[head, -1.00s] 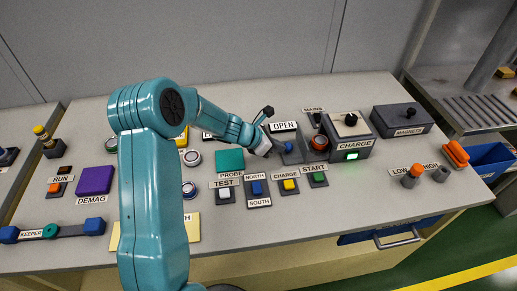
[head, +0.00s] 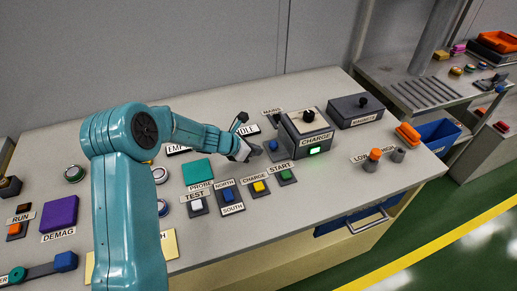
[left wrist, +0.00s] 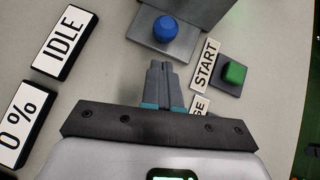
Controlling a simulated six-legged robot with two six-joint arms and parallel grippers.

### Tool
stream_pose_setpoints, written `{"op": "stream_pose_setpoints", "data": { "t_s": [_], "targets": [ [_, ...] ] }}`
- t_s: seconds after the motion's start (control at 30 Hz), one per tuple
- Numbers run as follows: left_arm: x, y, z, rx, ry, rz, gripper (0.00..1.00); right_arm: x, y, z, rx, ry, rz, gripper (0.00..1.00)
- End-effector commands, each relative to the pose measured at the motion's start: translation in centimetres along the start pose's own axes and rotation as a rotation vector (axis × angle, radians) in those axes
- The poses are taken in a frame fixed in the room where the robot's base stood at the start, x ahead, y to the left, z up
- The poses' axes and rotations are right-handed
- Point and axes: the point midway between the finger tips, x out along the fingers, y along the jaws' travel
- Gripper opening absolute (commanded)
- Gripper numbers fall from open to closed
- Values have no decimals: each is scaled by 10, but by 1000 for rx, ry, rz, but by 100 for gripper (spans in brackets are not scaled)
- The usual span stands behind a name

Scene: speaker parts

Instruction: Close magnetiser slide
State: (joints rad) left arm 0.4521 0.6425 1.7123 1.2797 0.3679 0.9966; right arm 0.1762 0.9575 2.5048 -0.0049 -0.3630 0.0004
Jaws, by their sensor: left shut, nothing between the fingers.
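The magnetiser is a dark grey box (head: 307,137) with a lit green CHARGE display. Its slide (head: 276,154) is a grey plate with a blue knob (head: 273,145), on the box's left side. In the left wrist view the blue knob (left wrist: 165,28) stands on the slide plate (left wrist: 158,50), which meets the box's dark wall. No orange part shows on the slide. My left gripper (head: 257,151) is shut and empty, just left of the knob. In the left wrist view its fingertips (left wrist: 158,65) are together, near the plate's edge. My right gripper is out of view.
Green START (head: 286,175) and yellow CHARGE (head: 258,186) buttons sit in front. A dark MAGNETS box (head: 359,111) stands right of the magnetiser. A blue bin (head: 437,135) is at the bench's right end.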

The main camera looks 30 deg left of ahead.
Motion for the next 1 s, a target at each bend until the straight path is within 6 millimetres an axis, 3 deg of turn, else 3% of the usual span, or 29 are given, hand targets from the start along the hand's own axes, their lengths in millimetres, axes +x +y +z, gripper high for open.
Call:
{"op": "stream_pose_setpoints", "data": {
  "t_s": [0.07,0.5,0.7,1.0],
  "targets": [
    [-4,1,-2,1,0,0,0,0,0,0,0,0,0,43],
    [-85,4,3,2,-1,0,0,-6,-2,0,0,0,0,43],
    [-98,3,2,1,0,-2,0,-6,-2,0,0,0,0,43],
    [-99,2,1,2,0,-2,0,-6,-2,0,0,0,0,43]
  ]
}}
